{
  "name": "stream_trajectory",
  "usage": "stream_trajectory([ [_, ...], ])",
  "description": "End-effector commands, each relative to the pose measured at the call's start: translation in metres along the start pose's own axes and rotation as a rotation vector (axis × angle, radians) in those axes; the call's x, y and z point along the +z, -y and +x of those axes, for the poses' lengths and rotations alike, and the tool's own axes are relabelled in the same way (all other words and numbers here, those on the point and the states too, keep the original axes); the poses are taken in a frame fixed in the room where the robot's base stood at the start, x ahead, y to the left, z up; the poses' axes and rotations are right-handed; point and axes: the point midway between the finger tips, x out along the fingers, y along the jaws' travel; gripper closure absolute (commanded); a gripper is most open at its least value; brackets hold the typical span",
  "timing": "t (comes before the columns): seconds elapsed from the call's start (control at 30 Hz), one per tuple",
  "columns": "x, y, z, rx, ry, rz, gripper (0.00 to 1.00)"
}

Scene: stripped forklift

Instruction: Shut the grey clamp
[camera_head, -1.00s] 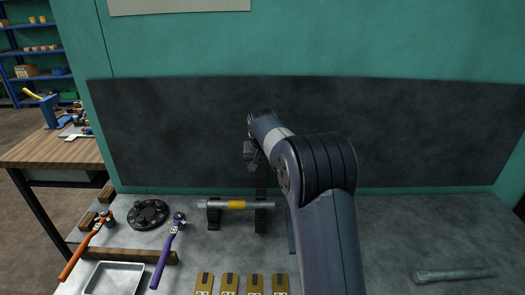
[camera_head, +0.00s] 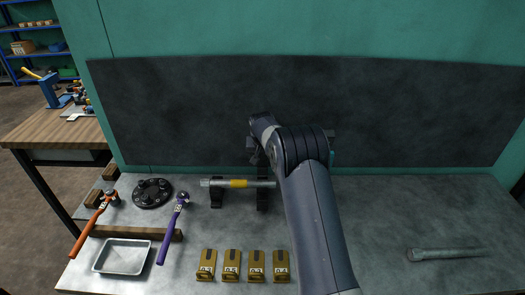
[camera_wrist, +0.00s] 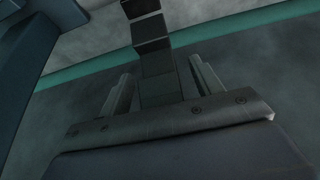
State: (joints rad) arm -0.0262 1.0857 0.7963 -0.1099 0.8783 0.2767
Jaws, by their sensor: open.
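My gripper (camera_wrist: 161,68) is open in the wrist view, its two dark fingers apart. A dark stepped piece (camera_wrist: 150,30) stands between and beyond the fingers; it may be part of the grey clamp, but I cannot tell for sure. I cannot tell whether the fingers touch it. In the head view my arm hides most of the gripper and the area behind it. I cannot make out the clamp clearly there. A dark upright support (camera_head: 262,192) shows just left of my arm.
A grey rod with a yellow band (camera_head: 238,184) lies across dark supports. Several brass tags (camera_head: 231,266) line the front. A purple-handled tool (camera_head: 172,230), an orange-handled tool (camera_head: 92,225), a tray (camera_head: 121,257) and a dark disc (camera_head: 152,193) lie left. A grey bar (camera_head: 448,254) lies right.

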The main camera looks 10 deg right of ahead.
Motion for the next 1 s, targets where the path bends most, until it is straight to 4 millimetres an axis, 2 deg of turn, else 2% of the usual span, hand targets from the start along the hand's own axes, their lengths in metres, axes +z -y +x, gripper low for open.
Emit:
stream_trajectory([
  [0.37, 0.0001, -0.0001, 0.0041, 0.0, 0.0, 0.0, 0.4],
  [1.0, 0.0002, 0.0, 0.0037, 0.0, 0.0, 0.0, 0.92],
])
